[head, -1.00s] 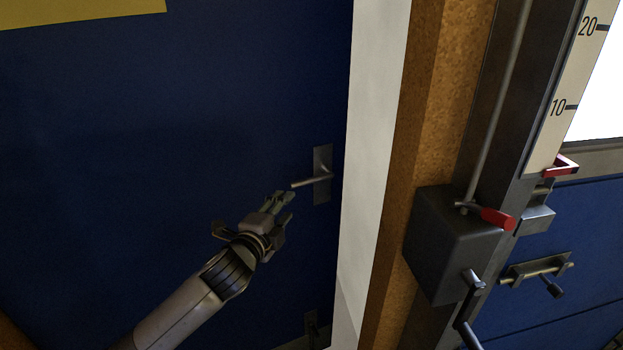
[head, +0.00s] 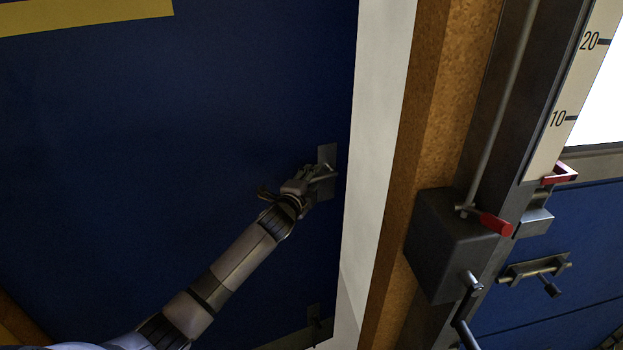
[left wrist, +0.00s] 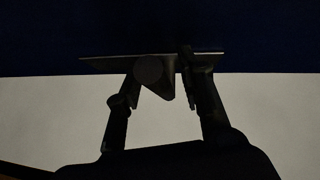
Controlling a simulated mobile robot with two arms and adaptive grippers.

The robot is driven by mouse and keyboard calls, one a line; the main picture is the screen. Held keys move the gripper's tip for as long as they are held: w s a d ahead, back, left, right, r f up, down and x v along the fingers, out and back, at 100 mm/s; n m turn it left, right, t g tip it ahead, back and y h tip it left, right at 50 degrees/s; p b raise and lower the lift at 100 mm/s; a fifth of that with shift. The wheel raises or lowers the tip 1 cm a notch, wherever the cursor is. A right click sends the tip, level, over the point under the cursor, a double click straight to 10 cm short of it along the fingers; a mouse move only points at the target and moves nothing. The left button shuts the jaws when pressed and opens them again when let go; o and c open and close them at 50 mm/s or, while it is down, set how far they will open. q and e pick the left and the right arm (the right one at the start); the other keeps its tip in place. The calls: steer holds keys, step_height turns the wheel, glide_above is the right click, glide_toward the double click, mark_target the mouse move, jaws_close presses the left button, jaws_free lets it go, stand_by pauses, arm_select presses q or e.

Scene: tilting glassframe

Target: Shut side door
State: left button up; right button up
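The side door (head: 150,130) is a dark blue panel filling the left of the head view. A metal lever handle on a backplate (head: 327,158) sits near its right edge. My left gripper (head: 318,172) is at the handle, its fingers overlapping the lever. In the left wrist view, the two fingers (left wrist: 160,85) stand apart in front of the dark backplate (left wrist: 105,60). The view is dark, and I cannot tell whether the fingers touch the lever. My right gripper is in neither view.
A white strip (head: 375,130) and an orange-brown post (head: 445,90) stand right of the door. A grey box (head: 450,245) with a red-handled lever (head: 494,223) and a crank juts out there. A blue panel with a latch (head: 537,270) is at far right.

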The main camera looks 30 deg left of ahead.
arm_select(q)
steer(key=shift+c, duration=0.5)
jaws_close()
stand_by(0.5)
